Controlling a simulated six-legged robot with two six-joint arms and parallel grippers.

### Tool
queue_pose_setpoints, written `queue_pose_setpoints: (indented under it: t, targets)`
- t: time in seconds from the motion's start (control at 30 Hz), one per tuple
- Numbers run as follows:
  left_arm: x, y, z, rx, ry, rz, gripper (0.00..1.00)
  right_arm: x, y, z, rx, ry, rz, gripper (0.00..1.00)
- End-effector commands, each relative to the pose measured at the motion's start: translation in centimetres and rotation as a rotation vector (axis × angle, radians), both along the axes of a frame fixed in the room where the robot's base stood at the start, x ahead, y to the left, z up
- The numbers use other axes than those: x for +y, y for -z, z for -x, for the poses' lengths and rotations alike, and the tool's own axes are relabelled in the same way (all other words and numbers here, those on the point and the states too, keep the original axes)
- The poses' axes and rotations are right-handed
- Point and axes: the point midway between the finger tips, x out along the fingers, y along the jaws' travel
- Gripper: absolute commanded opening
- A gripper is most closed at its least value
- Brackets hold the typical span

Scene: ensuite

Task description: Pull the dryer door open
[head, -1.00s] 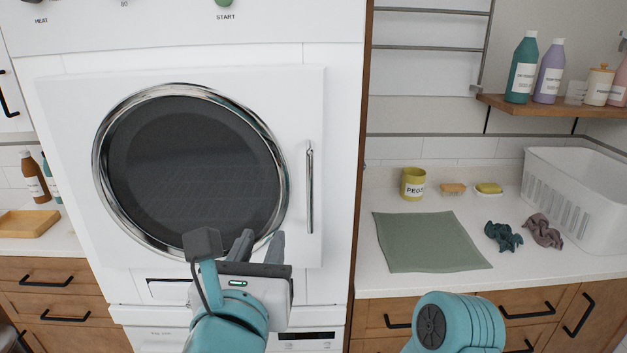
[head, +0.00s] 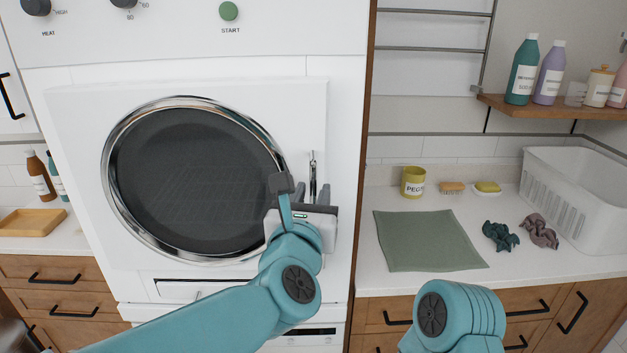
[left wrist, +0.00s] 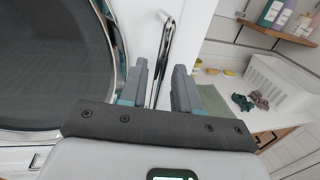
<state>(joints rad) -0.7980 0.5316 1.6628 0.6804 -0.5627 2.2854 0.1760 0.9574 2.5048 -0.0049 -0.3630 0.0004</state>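The dryer door (head: 80,220) is a white panel with a round dark window in a chrome ring, and it looks shut. Its upright chrome handle (head: 313,168) is on the right side, with its lower part hidden behind my left gripper (head: 312,195). In the left wrist view the handle (left wrist: 165,50) runs down between the two grey fingers of my left gripper (left wrist: 161,85). The fingers are apart, with a gap on each side of the handle. Whether the handle lies fully between the tips in depth is unclear. My right gripper is not in view; only part of my right arm shows.
A counter at right holds a green cloth (head: 425,240), a yellow peg pot (head: 413,181), scrunchies and a white basket (head: 575,195). A wooden shelf (head: 560,112) with bottles is above. A wooden side panel (head: 362,150) stands right of the dryer.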

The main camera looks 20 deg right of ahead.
Motion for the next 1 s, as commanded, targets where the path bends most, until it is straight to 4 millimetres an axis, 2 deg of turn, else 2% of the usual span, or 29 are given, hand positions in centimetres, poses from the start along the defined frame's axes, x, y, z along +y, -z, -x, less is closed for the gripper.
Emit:
queue_pose_setpoints:
  t: [0.17, 0.47, 0.5, 0.57, 0.83, 1.0]
  targets:
    - [-0.7, -0.1, -1.4, 0.0, 0.0, 0.0, 0.32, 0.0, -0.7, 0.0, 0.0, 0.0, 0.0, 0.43]
    - [-0.8, 0.0, -1.6, 0.0, 0.0, 0.0, 0.32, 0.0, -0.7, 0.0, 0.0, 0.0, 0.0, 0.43]
    - [-0.8, 0.0, -1.6, 0.0, 0.0, 0.0, 0.19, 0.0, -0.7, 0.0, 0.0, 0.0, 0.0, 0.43]
    - [-0.8, 0.0, -1.6, 0.0, 0.0, 0.0, 0.0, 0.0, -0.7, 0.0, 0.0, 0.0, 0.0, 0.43]
    - [-0.6, 0.1, -1.4, 0.0, 0.004, 0.001, 0.0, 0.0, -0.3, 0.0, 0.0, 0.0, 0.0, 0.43]
    - [0.1, 0.4, -0.2, -0.002, 0.035, 0.003, 0.0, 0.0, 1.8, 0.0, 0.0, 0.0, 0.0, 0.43]
